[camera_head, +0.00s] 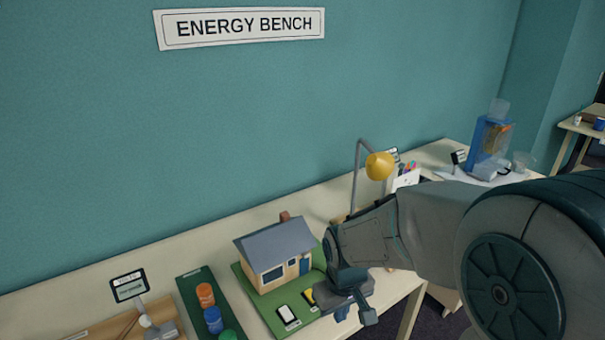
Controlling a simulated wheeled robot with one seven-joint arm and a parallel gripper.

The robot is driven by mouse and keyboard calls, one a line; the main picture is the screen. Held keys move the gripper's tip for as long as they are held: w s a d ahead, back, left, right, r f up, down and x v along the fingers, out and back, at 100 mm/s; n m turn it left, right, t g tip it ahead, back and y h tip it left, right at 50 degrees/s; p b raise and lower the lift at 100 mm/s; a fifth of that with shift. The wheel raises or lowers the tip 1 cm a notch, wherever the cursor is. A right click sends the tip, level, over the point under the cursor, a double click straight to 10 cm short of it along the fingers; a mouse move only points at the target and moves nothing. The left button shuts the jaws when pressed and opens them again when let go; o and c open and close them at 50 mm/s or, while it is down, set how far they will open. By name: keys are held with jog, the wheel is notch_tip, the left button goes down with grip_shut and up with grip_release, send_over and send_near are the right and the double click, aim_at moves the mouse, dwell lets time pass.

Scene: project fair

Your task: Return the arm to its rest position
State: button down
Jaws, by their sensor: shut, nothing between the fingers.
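My arm reaches in from the right edge over the bench. My gripper (354,300) is at its end, low over the front edge of the bench, just right of a model house (275,258). It is shut with nothing held. The model house has a grey roof and stands on a green board (262,308). My gripper overlaps the board's right end in the picture; I cannot tell whether they touch. A small blue part shows just below the gripper, and I cannot tell what it belongs to.
A yellow lamp (380,166) stands behind my arm. A dark green tray (190,288) with orange, blue and green pieces lies left of the house. A blue dispenser-like box (488,145) stands at the far right. The teal wall (110,150) rises behind the bench.

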jog(key=s+d+r+m+t, duration=0.2)
jog(key=s+d+r+m, duration=0.2)
jog(key=s+d+r, duration=0.3)
jog(key=s+r, duration=0.3)
jog(key=s, duration=0.1)
jog(key=shift+d+r+m+t+b, duration=0.15)
jog(key=shift+m+t+b, duration=0.15)
jog(key=shift+m+b, duration=0.1)
